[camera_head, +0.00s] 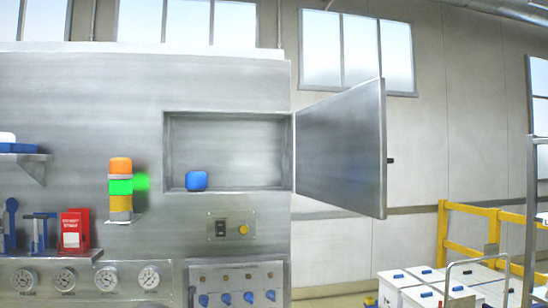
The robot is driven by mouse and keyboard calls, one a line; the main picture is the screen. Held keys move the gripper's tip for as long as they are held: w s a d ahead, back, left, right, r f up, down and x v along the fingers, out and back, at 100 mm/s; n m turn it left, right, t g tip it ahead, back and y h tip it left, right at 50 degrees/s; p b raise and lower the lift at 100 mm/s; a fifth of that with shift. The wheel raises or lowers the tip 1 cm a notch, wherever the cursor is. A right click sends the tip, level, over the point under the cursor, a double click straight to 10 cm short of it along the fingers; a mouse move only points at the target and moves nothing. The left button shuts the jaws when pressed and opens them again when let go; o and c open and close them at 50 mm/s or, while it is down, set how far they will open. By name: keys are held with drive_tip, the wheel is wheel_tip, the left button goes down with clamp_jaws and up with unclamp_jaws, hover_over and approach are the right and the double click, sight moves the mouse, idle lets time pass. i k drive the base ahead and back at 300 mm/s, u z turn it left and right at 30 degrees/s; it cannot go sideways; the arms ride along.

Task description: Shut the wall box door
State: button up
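The wall box (230,114) is a rectangular metal recess in the steel panel. Its door (340,150) is a flat grey metal panel, hinged at the box's right side. The door stands wide open, swung out to the right. A small dark knob (390,160) shows at the door's free edge. A blue rounded object (197,181) sits on the box floor at the left. My gripper is not in view.
A stack light (120,188) stands on a small bracket left of the box. A switch plate (231,227) is below it. Gauges (107,279) and blue valves (226,298) line the lower panel. White boxes (400,290) and a yellow rail (465,240) are at the lower right.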

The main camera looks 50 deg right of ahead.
sight(341, 139)
drive_tip(key=u, duration=1.5)
drive_tip(key=k, duration=1.45)
drive_tip(key=z, duration=2.15)
drive_tip(key=i, duration=0.5)
drive_tip(key=u, duration=0.35)
drive_tip(key=k, duration=0.75)
drive_tip(key=z, duration=0.3)
